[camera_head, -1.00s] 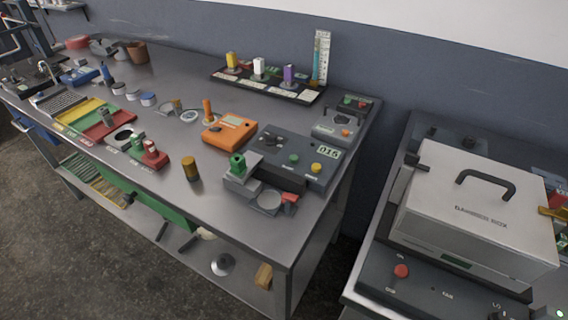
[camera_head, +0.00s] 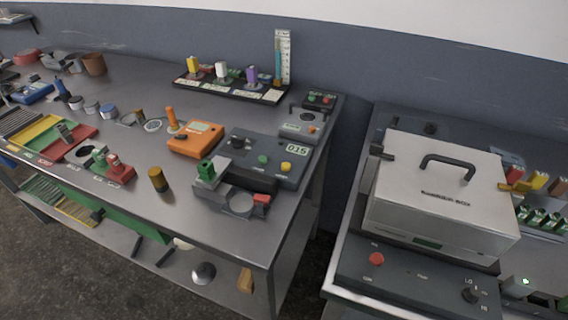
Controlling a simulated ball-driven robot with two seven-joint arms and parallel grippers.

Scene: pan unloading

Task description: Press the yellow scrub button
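A yellow button (camera_head: 286,167) sits on top of a dark grey unit (camera_head: 268,150) on the long metal table. I cannot read a label beside it, so I cannot tell if it is the scrub button. A green button (camera_head: 262,160) is to its left, and a display reading 015 (camera_head: 299,148) is just behind it. Nothing covers the yellow button. Neither of my grippers is in view.
A grey box with a black handle (camera_head: 440,196) stands on the right bench, with a red button (camera_head: 376,259) in front. An orange device (camera_head: 195,138) is left of the dark unit. A gap separates the two benches.

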